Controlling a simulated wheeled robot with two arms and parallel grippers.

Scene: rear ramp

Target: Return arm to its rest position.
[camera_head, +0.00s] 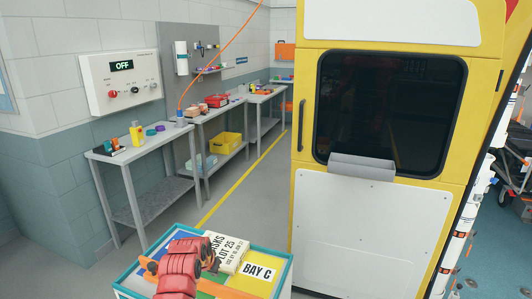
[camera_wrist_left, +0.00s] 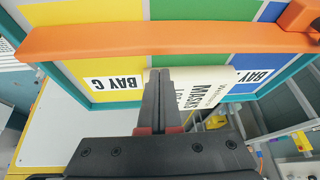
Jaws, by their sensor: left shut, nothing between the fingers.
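In the left wrist view my left gripper (camera_wrist_left: 165,75) is shut and empty, its two dark fingers together. They overlap a pale box marked MASKS (camera_wrist_left: 205,90) in the picture. I cannot tell whether they touch it. In the head view the box (camera_head: 228,252) lies in a teal-rimmed tray (camera_head: 221,227) with coloured sections and a BAY C label, at the bottom. My right gripper is not in view.
An orange bar (camera_wrist_left: 160,38) crosses the tray in the wrist view. A yellow vehicle (camera_head: 302,150) with a dark window stands at the right. Grey workbenches (camera_head: 155,160) line the left wall below a panel reading OFF (camera_head: 121,82). Open floor lies between.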

